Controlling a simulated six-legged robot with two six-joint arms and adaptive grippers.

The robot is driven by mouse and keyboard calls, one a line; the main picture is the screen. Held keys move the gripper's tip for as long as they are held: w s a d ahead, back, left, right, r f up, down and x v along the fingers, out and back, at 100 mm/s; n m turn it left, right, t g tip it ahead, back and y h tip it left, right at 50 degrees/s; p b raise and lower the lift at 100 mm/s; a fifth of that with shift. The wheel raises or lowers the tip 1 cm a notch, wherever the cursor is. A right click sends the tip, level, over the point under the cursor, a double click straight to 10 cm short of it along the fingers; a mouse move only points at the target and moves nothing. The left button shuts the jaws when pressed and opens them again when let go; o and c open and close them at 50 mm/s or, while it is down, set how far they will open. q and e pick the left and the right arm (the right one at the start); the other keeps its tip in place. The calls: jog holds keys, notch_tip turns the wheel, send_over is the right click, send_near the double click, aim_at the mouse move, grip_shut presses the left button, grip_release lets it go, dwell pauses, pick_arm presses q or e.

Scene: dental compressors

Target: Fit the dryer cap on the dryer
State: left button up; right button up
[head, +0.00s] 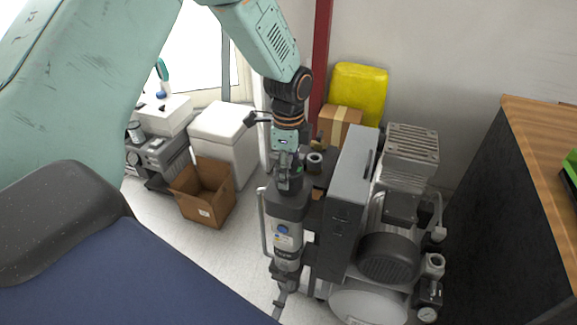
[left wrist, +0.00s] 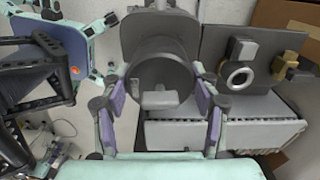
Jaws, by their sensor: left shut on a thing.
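The dryer (head: 286,238) is an upright grey cylinder with a dark square head and a blue round mark, on the left side of the compressor in the head view. Its dark head (left wrist: 160,28) shows in the left wrist view. My left gripper (head: 289,180) points down at the top of the dryer. In the left wrist view its purple pads flank the dryer cap (left wrist: 160,68), a dark round piece with a lighter grey block on it. The gripper is shut on the cap. The cap lines up with the dryer head; whether it touches or is seated is hidden. My right gripper is out of view.
The compressor's dark panel (head: 343,205) and motor (head: 388,258) stand close to the right of the dryer. An open cardboard box (head: 205,192) and a white bin (head: 222,135) are to the left. A wooden-topped counter (head: 540,130) bounds the right.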

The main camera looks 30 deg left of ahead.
pick_arm(q)
jog(key=shift+f, duration=0.3)
jog(key=shift+f, duration=0.55)
jog(key=o, duration=1.3)
notch_tip(320, 180, up, 12)
